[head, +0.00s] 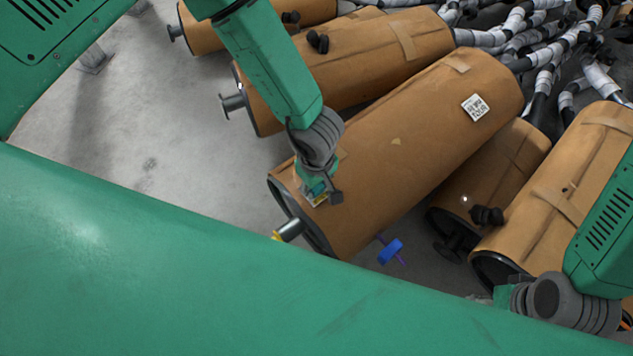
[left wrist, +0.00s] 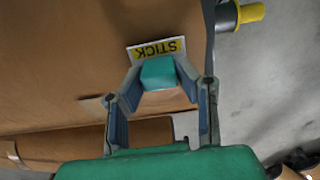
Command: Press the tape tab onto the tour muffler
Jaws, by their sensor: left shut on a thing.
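The tour muffler (head: 420,140) is a large brown-wrapped cylinder lying in the middle of the head view, with a white label (head: 477,107) near its far end. My left gripper (head: 319,190) is at its near end, pointing down. In the left wrist view the gripper (left wrist: 158,78) is shut on the teal block of the tape tab (left wrist: 157,49), whose yellow and white face reads STICK. The tab lies at or just above the brown wrap (left wrist: 60,50); I cannot tell whether it touches. My right gripper (head: 505,296) is partly hidden at lower right, its fingers unclear.
Other brown mufflers lie behind (head: 370,60) and to the right (head: 570,200). A pipe stub with a yellow tip (head: 288,231) sticks out of the near end. A blue knob-like part (head: 391,251) is beside the tour muffler. Striped pipes crowd the upper right. Grey floor is free at left.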

